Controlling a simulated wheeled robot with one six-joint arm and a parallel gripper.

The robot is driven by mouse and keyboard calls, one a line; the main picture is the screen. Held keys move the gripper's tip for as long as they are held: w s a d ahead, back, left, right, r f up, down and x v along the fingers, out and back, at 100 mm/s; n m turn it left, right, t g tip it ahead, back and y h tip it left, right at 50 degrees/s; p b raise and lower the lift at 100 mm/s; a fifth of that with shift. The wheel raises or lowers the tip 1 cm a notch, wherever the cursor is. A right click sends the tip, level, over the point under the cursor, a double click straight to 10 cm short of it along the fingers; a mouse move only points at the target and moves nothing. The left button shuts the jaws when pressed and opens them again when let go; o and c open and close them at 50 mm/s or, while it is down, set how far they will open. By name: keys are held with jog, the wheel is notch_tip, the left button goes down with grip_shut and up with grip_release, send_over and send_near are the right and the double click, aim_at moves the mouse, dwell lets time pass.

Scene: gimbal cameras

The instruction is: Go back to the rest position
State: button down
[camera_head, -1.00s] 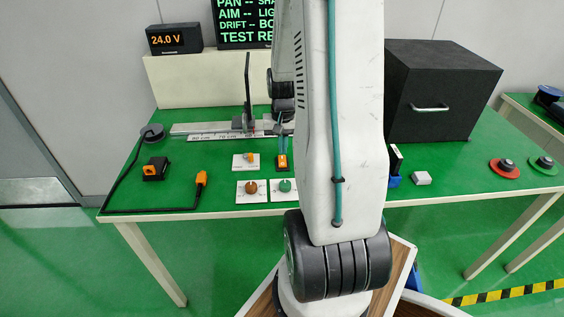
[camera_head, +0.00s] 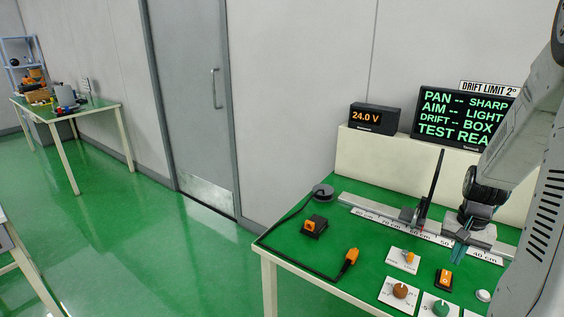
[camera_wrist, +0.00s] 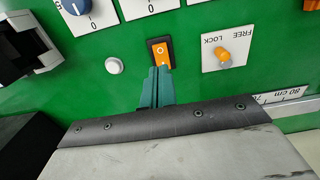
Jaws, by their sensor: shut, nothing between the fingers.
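My gripper (camera_head: 461,256) shows at the lower right of the head view, its teal fingers pointing down over the green bench (camera_head: 340,262). In the wrist view the fingers (camera_wrist: 157,75) are closed together with nothing between them. Their tips appear close to an orange rocker switch (camera_wrist: 161,53); I cannot tell whether they touch it. The same switch (camera_head: 444,281) shows just below the fingers in the head view. My arm comes in from the right edge and hides part of the bench.
A rail with a centimetre scale (camera_head: 385,218) lies behind the switch. A FREE/LOCK plate (camera_wrist: 229,46), a white button (camera_wrist: 114,67) and knobs (camera_head: 400,291) are close by. A 24.0 V display (camera_head: 375,118) and text screen (camera_head: 460,116) stand behind. Floor (camera_head: 150,230) at left is clear.

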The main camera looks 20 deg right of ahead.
jog(key=s+a+r+n, duration=0.3)
jog(key=a+r, duration=0.3)
jog(key=a, duration=0.4)
jog(key=s+a+r+n+t, duration=0.1)
jog(key=s+a+r+n, duration=0.2)
jog(key=a, duration=0.7)
jog(key=s+a+r+n, duration=0.3)
jog(key=s+a+r, duration=0.3)
jog(key=a+r, duration=0.4)
jog(key=shift+s+a+r+n, duration=0.3)
jog(key=shift+r+n, duration=0.1)
jog(key=shift+r, duration=0.15)
jog(key=shift+d, duration=0.1)
